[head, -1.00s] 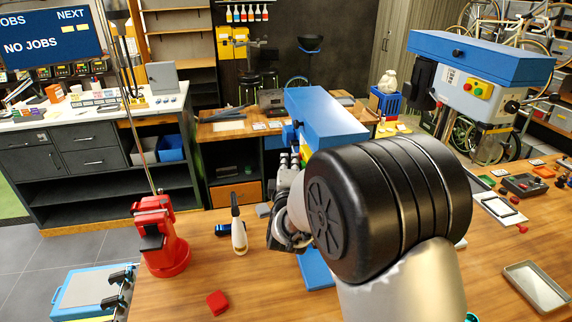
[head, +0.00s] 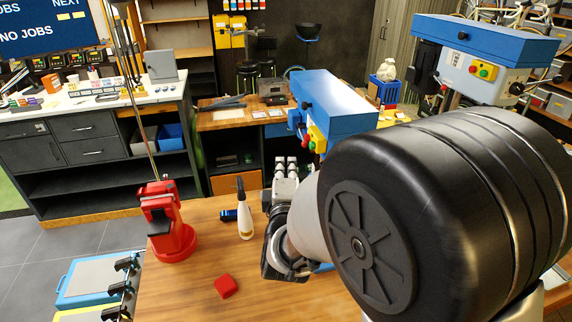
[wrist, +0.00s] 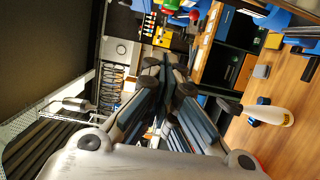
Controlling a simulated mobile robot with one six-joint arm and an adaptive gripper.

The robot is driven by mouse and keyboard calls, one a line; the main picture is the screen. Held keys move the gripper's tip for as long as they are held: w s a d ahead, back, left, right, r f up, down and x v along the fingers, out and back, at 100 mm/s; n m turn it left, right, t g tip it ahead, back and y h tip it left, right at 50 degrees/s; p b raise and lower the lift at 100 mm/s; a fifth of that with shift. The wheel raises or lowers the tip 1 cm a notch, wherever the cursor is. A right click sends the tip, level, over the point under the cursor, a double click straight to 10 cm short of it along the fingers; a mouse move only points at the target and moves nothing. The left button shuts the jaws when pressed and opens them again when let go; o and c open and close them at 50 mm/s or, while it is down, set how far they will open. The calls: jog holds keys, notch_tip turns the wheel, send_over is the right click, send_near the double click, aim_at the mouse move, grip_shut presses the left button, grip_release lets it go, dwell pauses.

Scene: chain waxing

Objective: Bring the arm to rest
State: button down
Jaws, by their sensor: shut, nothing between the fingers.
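My gripper (head: 287,172) shows in the head view above the wooden workbench, pointing away from the camera, left of my large black arm joint. In the wrist view my gripper (wrist: 168,75) has its fingers together with nothing between them. Part of the bench behind my arm is hidden. A white bottle with a dark top (head: 244,215) stands upright on the bench just left of my gripper, apart from it. The bottle also shows at the right of the wrist view (wrist: 268,114).
A blue-topped machine (head: 335,105) stands behind my gripper, and another blue-topped machine (head: 487,42) is at the right. Bare bench lies around the red block.

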jog(key=s+d+f+m+g+b, duration=0.4)
jog(key=s+d+f+m+b, duration=0.1)
jog(key=s, duration=0.6)
jog(key=s+d+f+m+g+b, duration=0.5)
jog(key=s+f+m, duration=0.2)
jog(key=s, duration=0.4)
jog(key=s+d+f+m+g+b, duration=0.4)
jog(key=s+d+f+m+b, duration=0.1)
jog(key=s, duration=0.7)
jog(key=shift+d+f+m+h+b, duration=0.35)
jog(key=shift+d+f+m, duration=0.2)
jog(key=shift+f+m, duration=0.25)
